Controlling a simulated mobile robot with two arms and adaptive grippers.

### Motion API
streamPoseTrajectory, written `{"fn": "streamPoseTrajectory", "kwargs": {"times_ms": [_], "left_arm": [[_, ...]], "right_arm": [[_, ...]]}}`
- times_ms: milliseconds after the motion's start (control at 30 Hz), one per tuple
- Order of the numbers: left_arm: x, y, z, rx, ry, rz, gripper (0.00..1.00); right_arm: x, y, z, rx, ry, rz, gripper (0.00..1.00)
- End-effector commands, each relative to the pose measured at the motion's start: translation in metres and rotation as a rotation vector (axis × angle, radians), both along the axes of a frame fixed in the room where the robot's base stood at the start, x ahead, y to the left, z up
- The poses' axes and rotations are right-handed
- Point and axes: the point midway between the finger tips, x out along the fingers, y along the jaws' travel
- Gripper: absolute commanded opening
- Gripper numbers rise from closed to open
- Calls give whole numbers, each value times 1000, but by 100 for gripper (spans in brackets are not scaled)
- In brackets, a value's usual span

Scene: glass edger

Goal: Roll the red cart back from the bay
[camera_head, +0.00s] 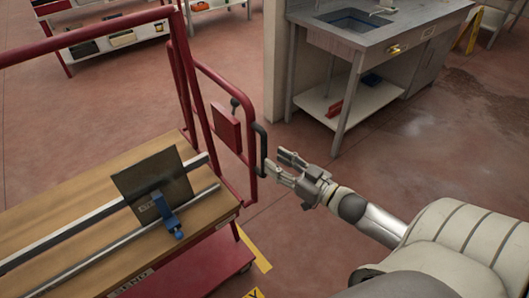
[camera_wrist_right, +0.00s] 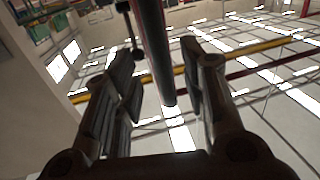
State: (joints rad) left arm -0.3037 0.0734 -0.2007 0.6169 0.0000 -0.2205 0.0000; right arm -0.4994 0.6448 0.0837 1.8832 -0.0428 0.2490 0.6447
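The red cart (camera_head: 212,122) stands at the left of the head view, with a tubular red frame and a wooden deck (camera_head: 115,200). A black upright handle (camera_head: 260,150) is fixed to its right-hand frame. My right gripper (camera_head: 281,165) is just right of this handle, its fingers pointing at it. In the right wrist view the fingers are apart, and a dark bar (camera_wrist_right: 152,45), which looks like the handle, shows between them. Neither finger visibly closes on it. A dark square plate (camera_head: 152,183) with a blue clamp (camera_head: 167,214) sits on the deck. My left gripper is not in view.
A grey sink bench (camera_head: 375,35) with a lower shelf stands at the upper right, beside a pale pillar (camera_head: 275,60). Shelving (camera_head: 110,40) is at the far left. Yellow floor tape (camera_head: 254,250) lies by the cart. The red floor between cart and bench is clear.

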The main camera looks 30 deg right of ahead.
Motion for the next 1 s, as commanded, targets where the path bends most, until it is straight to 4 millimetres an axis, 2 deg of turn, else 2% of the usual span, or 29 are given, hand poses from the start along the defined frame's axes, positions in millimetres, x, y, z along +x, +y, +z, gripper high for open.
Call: {"fn": "streamPoseTrajectory", "kwargs": {"times_ms": [200, 400, 833, 867, 1000], "left_arm": [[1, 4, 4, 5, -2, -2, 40], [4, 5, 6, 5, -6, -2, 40], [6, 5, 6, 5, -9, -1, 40], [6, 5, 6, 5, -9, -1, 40], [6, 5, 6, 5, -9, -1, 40]], "right_arm": [[30, 8, 2, 0, -2, 0, 39], [47, 13, 0, 1, 0, 0, 39], [53, 15, 0, 0, 1, 0, 39], [53, 15, 0, 0, 1, 0, 38], [53, 15, 0, 0, 1, 0, 20]]}}
